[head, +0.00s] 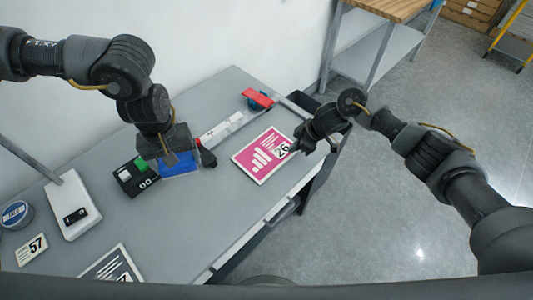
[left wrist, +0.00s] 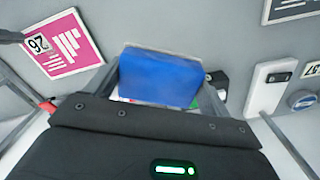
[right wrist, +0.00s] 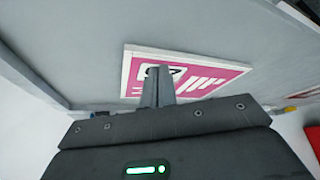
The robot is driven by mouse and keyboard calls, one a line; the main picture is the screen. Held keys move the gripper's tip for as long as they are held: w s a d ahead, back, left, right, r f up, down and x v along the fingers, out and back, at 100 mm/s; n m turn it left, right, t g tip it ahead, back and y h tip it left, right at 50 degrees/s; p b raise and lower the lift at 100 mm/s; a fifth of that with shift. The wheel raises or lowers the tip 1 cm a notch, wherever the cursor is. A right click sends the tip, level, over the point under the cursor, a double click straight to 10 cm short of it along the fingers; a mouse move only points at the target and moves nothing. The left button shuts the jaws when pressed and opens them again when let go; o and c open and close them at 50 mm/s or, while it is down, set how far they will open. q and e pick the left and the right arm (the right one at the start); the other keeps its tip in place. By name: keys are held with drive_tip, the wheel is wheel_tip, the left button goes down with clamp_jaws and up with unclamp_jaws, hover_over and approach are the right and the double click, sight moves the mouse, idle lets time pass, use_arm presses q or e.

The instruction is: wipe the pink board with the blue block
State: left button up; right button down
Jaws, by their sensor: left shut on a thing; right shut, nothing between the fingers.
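The pink board (head: 259,160) with white bars and a "26" label lies flat on the grey table, right of its middle. It also shows in the left wrist view (left wrist: 72,52) and the right wrist view (right wrist: 205,72). My left gripper (head: 172,158) is shut on the blue block (head: 180,164), left of the board and apart from it. The block fills the space between the fingers in the left wrist view (left wrist: 158,78). My right gripper (right wrist: 160,75) is shut and empty, its fingertips at the board's edge by the "26" label. Whether they touch the board I cannot tell.
A black box with green parts (head: 135,177) stands just left of the block. A red-topped item (head: 257,98) and a long silver bar (head: 222,128) lie behind the board. A white device (head: 72,205), a "57" card (head: 31,249) and a dark board (head: 112,266) lie at left.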

use_arm(q)
drive_tip(key=shift+f, duration=0.25)
use_arm(e)
drive_tip(key=shift+f, duration=0.3)
use_arm(q)
drive_tip(key=shift+r, duration=0.1)
use_arm(e)
drive_tip(key=shift+r, duration=0.1)
use_arm(q)
wheel_tip(320, 180, up, 6)
drive_tip(key=p, duration=0.6)
drive_tip(key=shift+r, duration=0.1)
use_arm(e)
wheel_tip(320, 180, up, 6)
drive_tip(key=shift+d+r, duration=0.1)
drive_tip(key=shift+r, duration=0.05)
use_arm(q)
wheel_tip(320, 180, down, 3)
drive_tip(key=b, duration=0.2)
drive_tip(key=shift+r+b, duration=0.15)
drive_tip(key=shift+b, duration=0.2)
use_arm(e)
drive_tip(key=v, duration=1.1)
drive_tip(key=shift+r, duration=0.3)
drive_tip(key=shift+d, duration=0.15)
